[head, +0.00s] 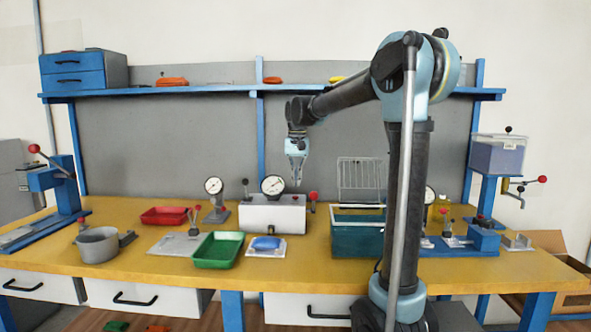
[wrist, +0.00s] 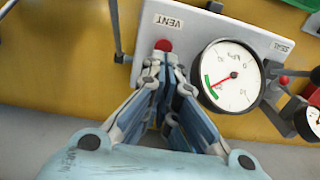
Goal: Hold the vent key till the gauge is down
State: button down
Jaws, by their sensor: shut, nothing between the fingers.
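The vent key is a red round button (wrist: 163,45) beside a VENT label on a white box (head: 258,214). In the head view my gripper (head: 297,182) points down over the box's right part. The gauge (wrist: 232,76) has a white dial, and its red needle points toward the green band. It also shows on the box in the head view (head: 272,185).
A red-knobbed lever (head: 313,196) stands at the box's right end. A teal tank (head: 356,238) with a wire rack is to its right. A smaller gauge (head: 213,186) on a stand, a green tray (head: 218,250) and a blue piece (head: 267,243) are nearby.

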aim_at(296, 200)
jog(key=shift+f, duration=1.85)
jog(key=shift+f, duration=0.55)
jog(key=shift+s+f, duration=0.15)
jog(key=shift+f, duration=0.45)
jog(key=shift+a+r, duration=0.1)
jog(key=shift+r, duration=0.1)
notch_tip(296, 200, up, 14)
jog(key=shift+d, duration=0.2)
jog(key=shift+f, duration=0.1)
